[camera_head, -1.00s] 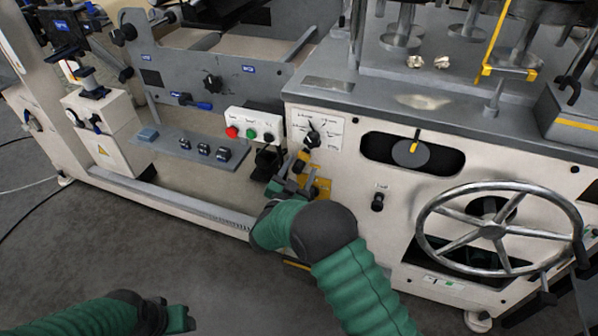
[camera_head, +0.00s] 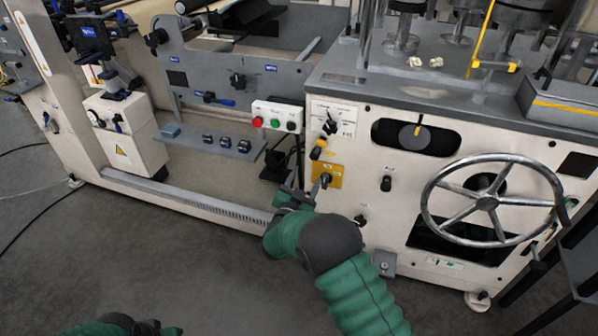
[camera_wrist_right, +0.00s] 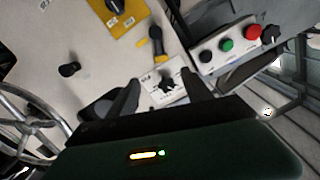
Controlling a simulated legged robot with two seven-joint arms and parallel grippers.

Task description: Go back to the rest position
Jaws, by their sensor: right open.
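My right gripper (camera_head: 300,193) is in front of the machine's front panel, just left of and below the yellow plate (camera_head: 327,174) with a dark switch on it. In the right wrist view its two dark fingers (camera_wrist_right: 160,92) are spread apart with nothing between them. The rotary selector switch on its white label (camera_wrist_right: 165,84) shows beyond the gap between the fingers. My left gripper (camera_head: 165,331) barely shows at the bottom left edge of the head view, so its jaws cannot be made out.
The button box (camera_head: 277,116) with red, green and black buttons is left of the panel. A large handwheel (camera_head: 487,203) sticks out at the right. A black and yellow knob (camera_head: 318,148) is above the yellow plate. Grey floor (camera_head: 180,270) is clear at lower left.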

